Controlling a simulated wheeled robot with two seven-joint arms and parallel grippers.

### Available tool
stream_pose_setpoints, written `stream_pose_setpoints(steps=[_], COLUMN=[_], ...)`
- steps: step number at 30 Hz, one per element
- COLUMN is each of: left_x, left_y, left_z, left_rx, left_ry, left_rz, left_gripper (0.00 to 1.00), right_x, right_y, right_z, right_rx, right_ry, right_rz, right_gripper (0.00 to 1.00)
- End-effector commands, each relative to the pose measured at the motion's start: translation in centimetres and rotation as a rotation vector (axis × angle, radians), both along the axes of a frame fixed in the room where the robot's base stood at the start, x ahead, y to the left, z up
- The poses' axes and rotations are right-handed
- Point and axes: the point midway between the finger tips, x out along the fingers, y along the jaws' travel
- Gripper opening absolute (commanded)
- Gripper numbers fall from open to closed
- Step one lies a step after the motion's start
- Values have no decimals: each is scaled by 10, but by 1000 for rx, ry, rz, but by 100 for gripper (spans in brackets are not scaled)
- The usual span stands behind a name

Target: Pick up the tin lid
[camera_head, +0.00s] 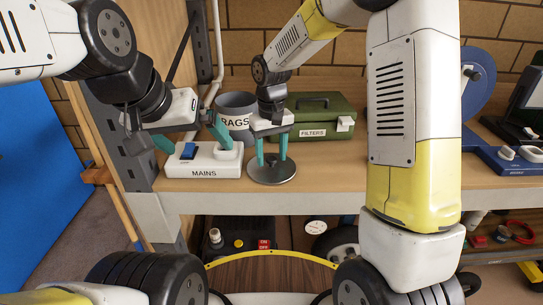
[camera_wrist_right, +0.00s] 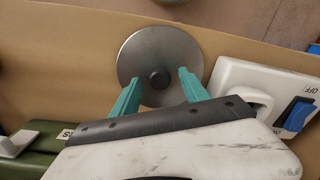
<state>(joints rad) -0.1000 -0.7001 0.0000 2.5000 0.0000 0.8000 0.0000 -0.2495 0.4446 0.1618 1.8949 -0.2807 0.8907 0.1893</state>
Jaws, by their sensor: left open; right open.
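The tin lid (camera_head: 272,172) is a round grey metal disc with a dark knob in its middle. It lies flat on the wooden shelf, just right of the white MAINS box. My right gripper (camera_head: 271,163) is directly above the lid, pointing down with its teal fingers apart. In the right wrist view, the lid (camera_wrist_right: 160,66) lies beyond the open fingertips (camera_wrist_right: 158,82), with the knob between them. I cannot tell whether the fingers touch the lid. My left gripper (camera_head: 192,138) is open and empty, over the back left of the MAINS box.
The MAINS box (camera_head: 203,172) with a blue switch stands close left of the lid. Behind are a grey RAGS pot (camera_head: 238,104) and a green FILTERS box (camera_head: 325,122). The shelf's front edge (camera_head: 300,203) is just before the lid. Blue equipment (camera_head: 500,160) stands at right.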

Motion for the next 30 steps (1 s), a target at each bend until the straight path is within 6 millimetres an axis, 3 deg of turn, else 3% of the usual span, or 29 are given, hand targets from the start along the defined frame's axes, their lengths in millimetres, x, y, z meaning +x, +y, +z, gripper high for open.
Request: stream_pose_setpoints(steps=[7, 15, 25, 30], left_x=[0, 0, 0, 0], left_y=[0, 0, 0, 0], left_z=[0, 0, 0, 0], left_rx=[0, 0, 0, 0], left_ry=[0, 0, 0, 0], left_rz=[0, 0, 0, 0], left_gripper=[100, 100, 100, 100], right_x=[0, 0, 0, 1], right_y=[0, 0, 0, 0], right_z=[-2, -2, 0, 9], right_rx=[0, 0, 1, 2], right_ry=[-1, -1, -2, -4], right_rz=[0, 0, 0, 0], right_gripper=[53, 0, 0, 0])
